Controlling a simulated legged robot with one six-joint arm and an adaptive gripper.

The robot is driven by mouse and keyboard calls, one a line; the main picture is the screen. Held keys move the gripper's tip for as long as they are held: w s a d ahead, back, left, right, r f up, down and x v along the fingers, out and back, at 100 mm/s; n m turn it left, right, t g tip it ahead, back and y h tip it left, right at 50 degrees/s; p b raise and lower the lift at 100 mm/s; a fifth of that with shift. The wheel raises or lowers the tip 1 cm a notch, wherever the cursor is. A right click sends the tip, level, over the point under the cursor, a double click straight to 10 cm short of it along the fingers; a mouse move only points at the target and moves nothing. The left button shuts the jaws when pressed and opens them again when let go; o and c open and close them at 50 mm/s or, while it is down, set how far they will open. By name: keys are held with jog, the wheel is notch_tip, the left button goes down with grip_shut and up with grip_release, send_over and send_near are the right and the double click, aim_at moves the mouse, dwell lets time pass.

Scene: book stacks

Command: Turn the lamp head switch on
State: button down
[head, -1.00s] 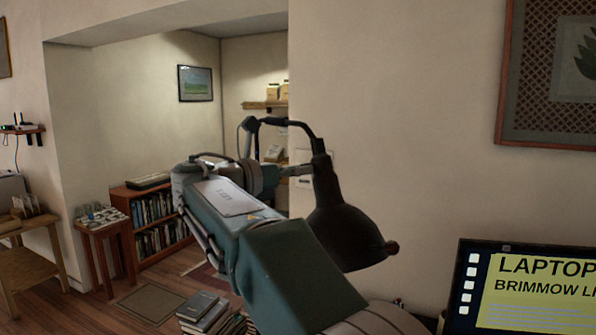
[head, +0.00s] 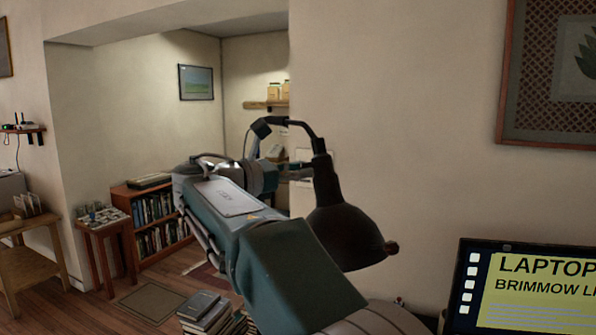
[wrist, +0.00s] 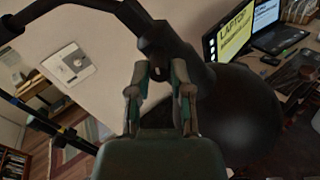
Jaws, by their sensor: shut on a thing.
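The black desk lamp's head (head: 345,235) hangs shade-down beside my arm in the head view, with its curved neck (head: 318,142) above it. The dark shade also shows in the wrist view (wrist: 240,110). My gripper (wrist: 160,68) is at the narrow top of the lamp head, its fingers nearly parallel and closed on part of it. The gripped part, likely the switch, is small and dark, and I cannot make it out clearly. In the head view the lamp partly hides my fingers.
A laptop (head: 525,290) stands at the lower right. A white wall plate (wrist: 70,65) is on the wall behind the lamp. Stacked books (head: 205,312) lie below my arm. A bookcase (head: 155,215) and a small table (head: 100,228) stand at the left.

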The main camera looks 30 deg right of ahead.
jog(key=m, duration=1.3)
jog(key=shift+w, duration=0.1)
dwell(0.3)
jog(key=shift+m, duration=0.3)
jog(key=c, duration=0.5)
grip_release()
jog(key=shift+c, duration=0.2)
jog(key=a, duration=1.2)
jog(key=shift+s+f, duration=0.2)
jog(key=shift+s, duration=0.25)
